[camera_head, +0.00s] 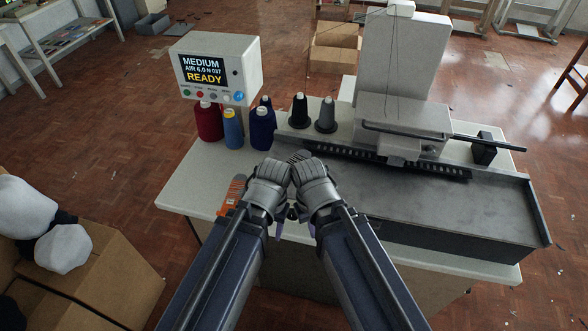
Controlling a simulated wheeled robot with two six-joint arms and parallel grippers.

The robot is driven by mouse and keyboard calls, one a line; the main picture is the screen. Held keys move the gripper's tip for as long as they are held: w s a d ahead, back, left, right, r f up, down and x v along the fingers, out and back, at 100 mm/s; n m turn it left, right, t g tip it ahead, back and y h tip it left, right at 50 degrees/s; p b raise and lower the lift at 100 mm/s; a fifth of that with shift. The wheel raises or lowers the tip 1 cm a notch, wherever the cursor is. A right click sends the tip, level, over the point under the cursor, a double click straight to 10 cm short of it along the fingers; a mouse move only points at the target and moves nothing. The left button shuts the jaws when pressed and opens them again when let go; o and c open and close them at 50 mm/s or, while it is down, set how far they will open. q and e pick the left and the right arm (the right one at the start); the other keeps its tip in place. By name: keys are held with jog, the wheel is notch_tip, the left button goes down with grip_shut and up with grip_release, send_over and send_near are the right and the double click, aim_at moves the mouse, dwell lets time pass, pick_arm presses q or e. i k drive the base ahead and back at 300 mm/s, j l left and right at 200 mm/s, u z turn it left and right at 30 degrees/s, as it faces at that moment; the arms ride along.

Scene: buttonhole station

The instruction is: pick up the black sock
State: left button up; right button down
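My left gripper (277,166) and my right gripper (307,163) are side by side, almost touching, over the front of the white table. Their fingers face away from the camera, so I cannot tell whether they are open, shut or holding something. A small dark ridged piece shows between their tips; I cannot tell what it is. No black sock can be made out for sure. A black patch (63,217) shows between white bundles in the cardboard box (118,278) at the lower left, and another dark shape (12,312) lies at the picture's edge.
A white table (183,193) carries a display box (215,65) reading "READY", several thread cones (234,128) and a machine (405,125) with a grey bed (470,205). An orange item (233,190) lies left of my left gripper. Floor is open between box and table.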

aim_at(300, 156)
jog(key=k+l+u, duration=0.2)
jog(key=l+u, duration=0.15)
jog(key=k+l+u, duration=0.35)
jog(key=l, duration=0.15)
jog(key=i+l, duration=0.05)
jog(key=i, duration=0.05)
